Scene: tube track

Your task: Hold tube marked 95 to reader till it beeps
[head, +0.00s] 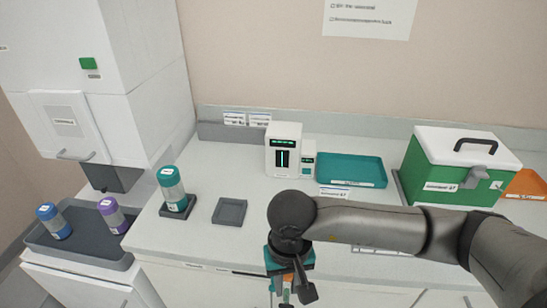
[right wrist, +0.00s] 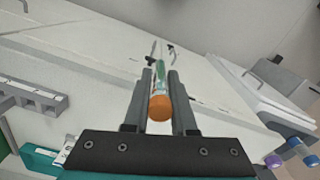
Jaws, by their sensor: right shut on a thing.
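The reader is probably the white box (head: 283,150) with a dark slot and green-lit display, at the back of the counter. My right gripper (head: 290,288) is low at the counter's front edge, well apart from that box. In the right wrist view its fingers (right wrist: 160,88) are shut on a tube with an orange end (right wrist: 160,107); no number on it can be read. In the head view the arm mostly hides this tube. My left gripper is not in view.
A teal-capped tube (head: 172,188) stands in a dark holder beside an empty square dish (head: 230,211). A grey tray (head: 85,250) holds blue-capped and purple-capped tubes. A small white unit (head: 308,158), teal tray (head: 350,170) and green box (head: 455,178) stand to the right.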

